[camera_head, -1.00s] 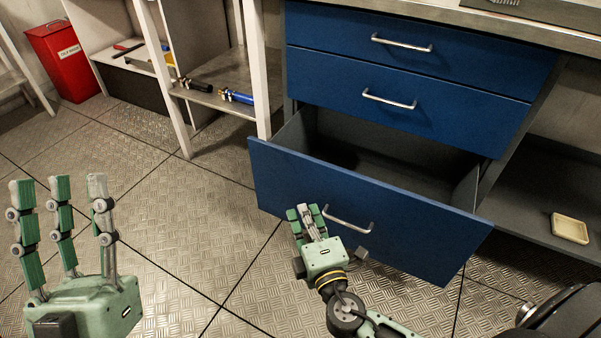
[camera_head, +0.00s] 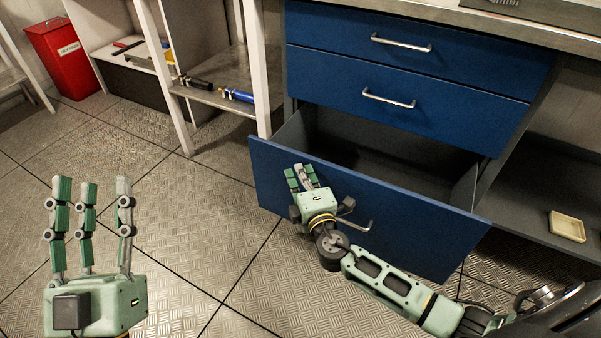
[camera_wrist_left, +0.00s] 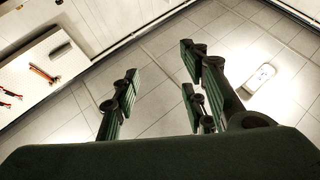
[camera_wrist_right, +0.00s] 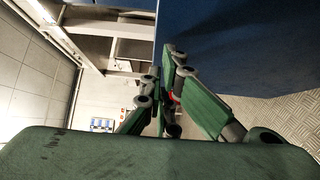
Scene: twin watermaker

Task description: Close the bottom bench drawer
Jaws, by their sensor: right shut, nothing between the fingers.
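The blue bottom bench drawer (camera_head: 420,228) is pulled well out, with its grey inside open at the top. Its metal handle (camera_head: 368,226) is partly hidden by my right gripper. My right gripper (camera_head: 305,170) is shut and empty, in front of the left part of the drawer front. Its fingers point toward the drawer; whether they touch it I cannot tell. In the right wrist view the blue panel (camera_wrist_right: 240,50) fills the upper right beside the fingers. My left gripper (camera_head: 90,185) is open and empty above the floor at the left, fingers up.
The two upper blue drawers (camera_head: 415,45) are shut. A white-framed shelf (camera_head: 225,95) with a blue tool (camera_head: 237,95) stands left of the bench. A red bin (camera_head: 65,58) stands at the back left. A cream tray (camera_head: 567,226) lies at the right. Floor before the drawer is clear.

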